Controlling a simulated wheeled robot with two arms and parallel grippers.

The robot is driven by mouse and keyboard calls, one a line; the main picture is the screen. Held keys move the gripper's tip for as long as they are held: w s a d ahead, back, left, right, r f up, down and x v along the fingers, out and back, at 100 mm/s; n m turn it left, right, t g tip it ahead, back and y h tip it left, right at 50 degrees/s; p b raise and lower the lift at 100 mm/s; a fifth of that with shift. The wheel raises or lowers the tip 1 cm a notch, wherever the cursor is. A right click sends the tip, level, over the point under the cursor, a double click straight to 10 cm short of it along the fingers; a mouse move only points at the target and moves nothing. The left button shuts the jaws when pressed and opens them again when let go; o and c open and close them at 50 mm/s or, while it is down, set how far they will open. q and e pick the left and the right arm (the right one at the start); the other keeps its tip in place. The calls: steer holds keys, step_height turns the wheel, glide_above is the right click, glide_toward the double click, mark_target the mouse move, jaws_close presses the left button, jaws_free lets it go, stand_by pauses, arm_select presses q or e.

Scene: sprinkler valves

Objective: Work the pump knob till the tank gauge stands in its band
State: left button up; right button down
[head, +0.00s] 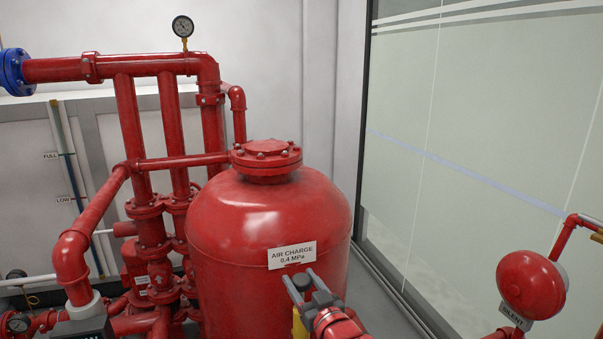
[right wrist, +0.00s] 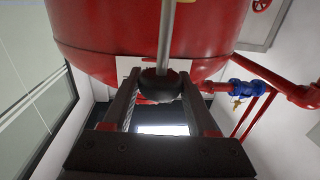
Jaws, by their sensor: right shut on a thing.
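A dark round knob (head: 302,283) stands in front of the red tank, below its sign. My right gripper (head: 299,275) is shut on it, one finger on each side. The right wrist view shows the knob (right wrist: 160,85) between the fingers, with a grey rod rising from it. A yellow part (head: 299,326) shows below the knob, mostly hidden by my arm. The red tank (head: 270,220) reads "AIR CHARGE 0.4 MPa". My left gripper is not in view.
Red pipes (head: 130,120) crowd the left, with a tube marked FULL and LOW (head: 70,170) on the wall. A second small gauge (head: 18,323) sits lower left. A red bell (head: 531,285) stands at right, near glass panels (head: 480,150).

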steer(key=shift+f+b, duration=1.65)
steer(key=shift+f, duration=0.4)
steer(key=shift+f+b, duration=0.7)
steer(key=shift+r, duration=2.6)
steer(key=shift+c, duration=0.9)
jaws_free()
